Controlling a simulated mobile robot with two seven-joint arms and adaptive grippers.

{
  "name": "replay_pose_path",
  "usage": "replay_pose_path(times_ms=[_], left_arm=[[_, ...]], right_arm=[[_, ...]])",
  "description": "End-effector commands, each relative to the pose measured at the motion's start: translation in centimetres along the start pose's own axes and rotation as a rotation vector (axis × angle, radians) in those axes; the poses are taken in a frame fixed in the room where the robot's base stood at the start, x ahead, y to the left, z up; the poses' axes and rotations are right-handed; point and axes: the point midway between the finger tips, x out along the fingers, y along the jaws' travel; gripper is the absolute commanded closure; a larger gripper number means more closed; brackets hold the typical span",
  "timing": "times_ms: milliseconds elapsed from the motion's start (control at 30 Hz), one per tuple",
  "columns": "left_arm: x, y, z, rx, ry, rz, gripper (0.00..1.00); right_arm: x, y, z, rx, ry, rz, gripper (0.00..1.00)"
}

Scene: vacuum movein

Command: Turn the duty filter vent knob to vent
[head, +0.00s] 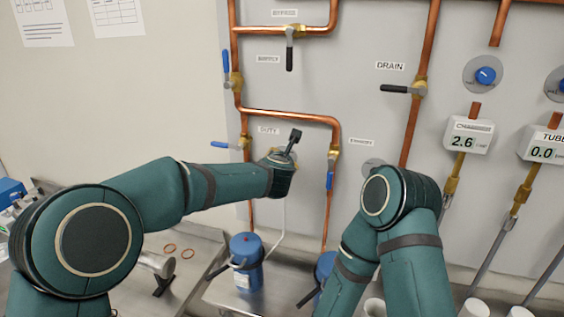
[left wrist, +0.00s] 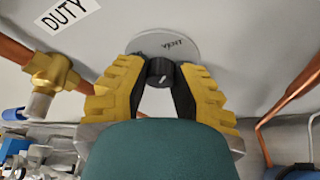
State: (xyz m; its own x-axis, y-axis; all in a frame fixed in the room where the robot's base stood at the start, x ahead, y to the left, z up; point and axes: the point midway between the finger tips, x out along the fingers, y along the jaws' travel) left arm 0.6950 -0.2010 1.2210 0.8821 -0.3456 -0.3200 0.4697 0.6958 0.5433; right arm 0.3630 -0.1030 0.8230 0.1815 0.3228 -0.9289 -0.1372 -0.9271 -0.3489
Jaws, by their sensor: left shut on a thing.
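The duty filter vent knob (left wrist: 158,71) is small and black with a white pointer line. The pointer line slants toward the upper right in the left wrist view and is short of the VENT print's middle as far as I can tell. My left gripper (left wrist: 160,84) is shut on the knob, with a yellow and black finger on each side. In the head view my left arm hides the knob. My right gripper is out of view; only my right arm shows.
Copper pipes (head: 286,113) run close around the left gripper, with a blue-handled valve (head: 242,146) on its left and another (head: 333,155) on its right. Blue filter canisters (head: 246,262) stand below. Gauges (head: 470,136) are on the right.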

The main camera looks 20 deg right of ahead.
Motion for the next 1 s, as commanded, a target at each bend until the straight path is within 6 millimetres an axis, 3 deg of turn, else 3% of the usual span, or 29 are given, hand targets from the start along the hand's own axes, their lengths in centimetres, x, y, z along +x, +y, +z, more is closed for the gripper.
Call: replay_pose_path(times_ms=[567,600,667,1000], left_arm=[[0.13,-0.18,-0.38,0.029,0.006,0.009,1.00],[0.13,-0.18,-0.38,0.029,0.006,0.009,0.63],[0.12,-0.15,-0.35,0.028,0.006,0.009,0.42],[-0.06,-0.04,-0.10,0.028,0.002,0.011,0.41]], right_arm=[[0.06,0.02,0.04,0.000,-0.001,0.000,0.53],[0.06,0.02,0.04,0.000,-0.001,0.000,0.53],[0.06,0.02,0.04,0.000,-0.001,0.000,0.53],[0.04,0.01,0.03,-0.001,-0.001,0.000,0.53]])
